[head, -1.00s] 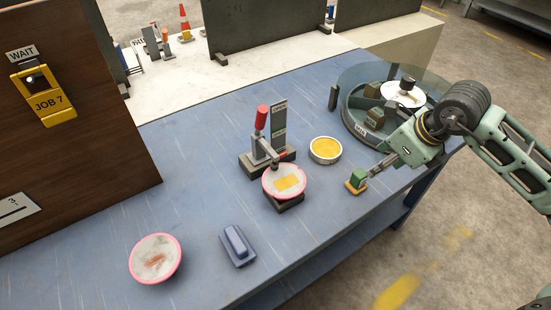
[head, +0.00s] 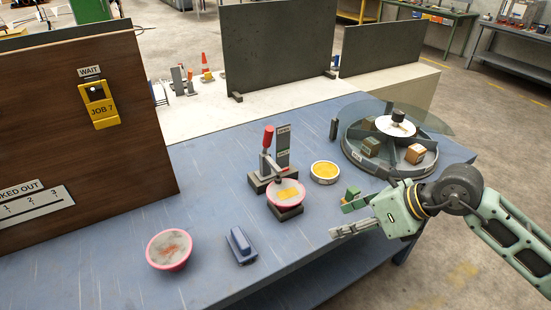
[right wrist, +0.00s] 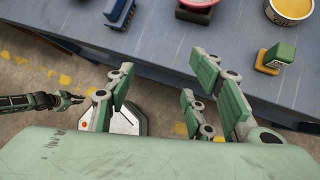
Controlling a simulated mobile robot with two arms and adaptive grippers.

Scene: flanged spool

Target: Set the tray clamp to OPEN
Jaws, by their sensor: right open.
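The tray clamp (head: 266,172) stands mid-table in the head view. Its red handle (head: 268,138) points up, and its arm reaches over a pink-rimmed dish (head: 287,194) with a yellow patch. A grey plate (head: 283,146) with small labels, too small to read, stands behind it. My right gripper (head: 341,219) is open and empty, to the right of the dish and nearer the table's front edge. In the right wrist view its fingers (right wrist: 160,68) are spread. My left gripper (right wrist: 68,99) shows small at that view's left edge; its jaw state is unclear.
A green-and-yellow block (right wrist: 275,58) stands near the right gripper. A yellow-filled tin (head: 325,172) sits right of the clamp. A round carousel (head: 390,158) with a clear cover is behind. A blue block (head: 239,246) and another pink-rimmed dish (head: 169,250) lie front left.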

